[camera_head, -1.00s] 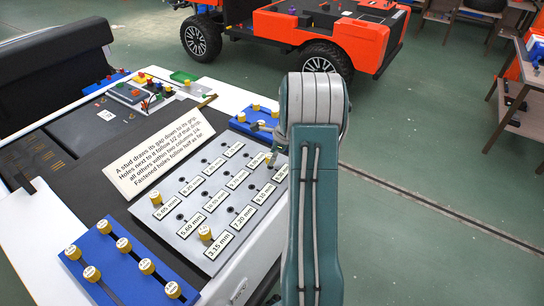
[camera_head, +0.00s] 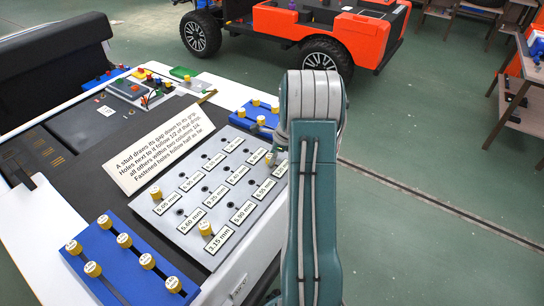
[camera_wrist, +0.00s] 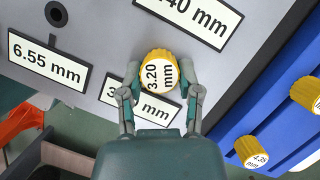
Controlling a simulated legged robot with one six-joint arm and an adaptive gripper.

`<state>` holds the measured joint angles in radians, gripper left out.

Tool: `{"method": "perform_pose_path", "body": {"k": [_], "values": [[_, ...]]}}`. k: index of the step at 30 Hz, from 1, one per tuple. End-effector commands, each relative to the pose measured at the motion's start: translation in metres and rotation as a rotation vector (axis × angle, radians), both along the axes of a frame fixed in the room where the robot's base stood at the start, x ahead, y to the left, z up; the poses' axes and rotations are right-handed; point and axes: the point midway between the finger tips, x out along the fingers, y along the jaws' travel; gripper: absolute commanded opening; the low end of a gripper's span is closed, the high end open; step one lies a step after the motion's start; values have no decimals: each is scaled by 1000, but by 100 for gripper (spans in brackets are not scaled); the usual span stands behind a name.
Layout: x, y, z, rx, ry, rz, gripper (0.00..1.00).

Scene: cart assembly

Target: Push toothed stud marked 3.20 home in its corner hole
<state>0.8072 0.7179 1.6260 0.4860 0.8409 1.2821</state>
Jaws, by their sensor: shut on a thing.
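The toothed stud marked 3.20 (camera_wrist: 158,78) is yellow with a white top, seen from above in the wrist view. My gripper (camera_wrist: 160,92) is shut on it, one finger on each side. The stud stands over the corner of the grey plate (camera_wrist: 100,35), close to the plate's edge. It hides the hole beneath, so I cannot tell how deep it sits. A label starting with 3 (camera_wrist: 110,90) is partly covered by the stud and a finger. In the head view my arm hides most of the gripper and that corner.
Two other yellow studs (camera_head: 205,229) (camera_head: 156,193) stand in the plate. Blue racks with yellow studs lie at the near left (camera_head: 109,262) and beyond the plate (camera_head: 243,121). A tilted instruction card (camera_head: 158,158) borders the plate. An orange vehicle (camera_head: 330,30) stands behind.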

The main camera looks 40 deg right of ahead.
Motion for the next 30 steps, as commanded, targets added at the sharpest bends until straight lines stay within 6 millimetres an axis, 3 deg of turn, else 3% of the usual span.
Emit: {"method": "perform_pose_path", "body": {"k": [7,8,10,23,30], "values": [[-1,0,-2,2,3,0,0],[-1,1,-2,2,3,0,54],[-1,1,-2,2,3,0,85],[-1,0,1,0,1,0,85],[-10,-10,34,-3,-2,-2,85]]}}
